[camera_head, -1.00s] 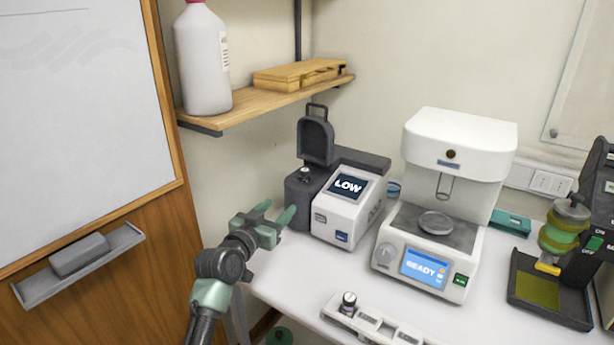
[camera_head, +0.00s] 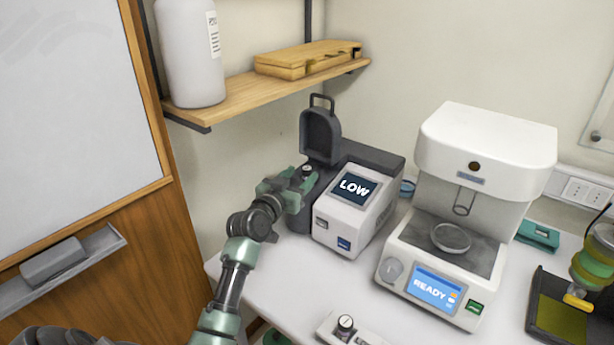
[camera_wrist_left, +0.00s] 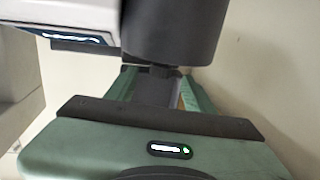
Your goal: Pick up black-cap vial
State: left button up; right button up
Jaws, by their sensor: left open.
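A dark-capped vial (camera_head: 306,170) stands upright in the dark round holder of the grey-and-white tester (camera_head: 351,208), whose lid is open. My left gripper (camera_head: 302,180) is open at the top of this holder, its green fingers on either side of the vial's cap. In the left wrist view the fingers (camera_wrist_left: 160,92) point toward the dark holder (camera_wrist_left: 172,32), and a small dark cap shows between them; contact cannot be told. The vial's lower part is hidden in the holder. My right gripper is out of view.
The raised lid (camera_head: 321,136) stands just behind the holder. A white machine reading READY (camera_head: 480,150) stands to the right. A wooden shelf (camera_head: 240,105) with a white bottle (camera_head: 190,55) hangs above left. The white tabletop (camera_head: 290,275) is clear in front of the tester.

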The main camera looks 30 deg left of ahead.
aim_at(304, 171)
pick_arm(q)
jog(key=w, duration=0.4)
jog(key=shift+a+p, duration=0.3)
jog(key=shift+p, duration=0.1)
jog(key=shift+w+f, duration=0.1)
jog(key=shift+w, duration=0.15)
grip_shut()
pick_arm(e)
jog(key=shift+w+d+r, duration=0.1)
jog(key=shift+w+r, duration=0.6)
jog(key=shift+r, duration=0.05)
